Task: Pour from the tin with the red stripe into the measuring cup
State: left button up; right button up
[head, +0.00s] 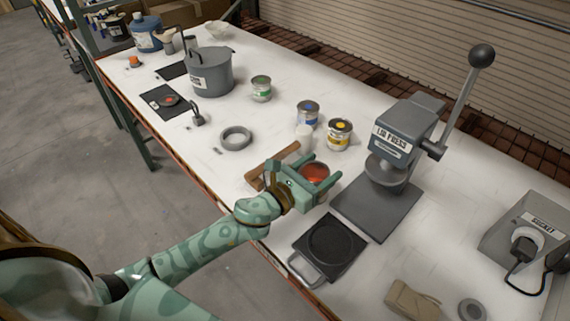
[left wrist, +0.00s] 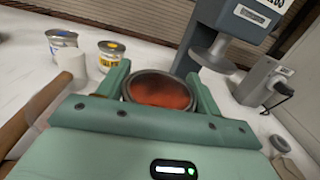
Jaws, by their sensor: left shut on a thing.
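My left gripper (head: 316,172) is shut around an open tin with red-orange contents, and the tin (left wrist: 160,92) sits between its fingers in the left wrist view. The tin looks upright. Its side and any stripe are mostly hidden by the gripper. Whether the tin touches the bench is hard to tell. My right gripper is not in view.
Blue-marked (head: 307,113), yellow-marked (head: 339,134) and green-marked (head: 261,90) tins stand behind. The lid press (head: 382,185) is close on the right. A wooden piece (head: 272,163) lies left of the gripper, a black pad (head: 349,262) in front. Bare bench (head: 215,135) shows farther left.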

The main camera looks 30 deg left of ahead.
pick_arm(q)
jog(key=w+a+r+n+t+p, duration=0.1)
jog(key=a+r+n+p, duration=0.1)
jog(key=a+r+n, duration=0.3)
jog(key=shift+w+a+r+n+p, duration=0.3)
jog(key=shift+a+n, duration=0.35)
jog(key=shift+n, duration=0.55)
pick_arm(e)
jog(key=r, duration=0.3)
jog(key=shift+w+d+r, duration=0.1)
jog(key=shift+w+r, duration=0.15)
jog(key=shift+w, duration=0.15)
pick_arm(q)
jog(key=shift+a+f+n, duration=0.15)
jog(key=shift+n, duration=0.15)
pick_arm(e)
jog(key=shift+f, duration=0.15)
pick_arm(q)
jog(key=shift+a+f+n+b, duration=0.2)
jog(key=shift+f+n+b, duration=0.25)
jog(key=shift+n, duration=0.25)
jog(key=shift+a+f+n+b, duration=0.15)
jog(key=shift+f+n+b, duration=0.25)
jog(key=shift+n, duration=0.3)
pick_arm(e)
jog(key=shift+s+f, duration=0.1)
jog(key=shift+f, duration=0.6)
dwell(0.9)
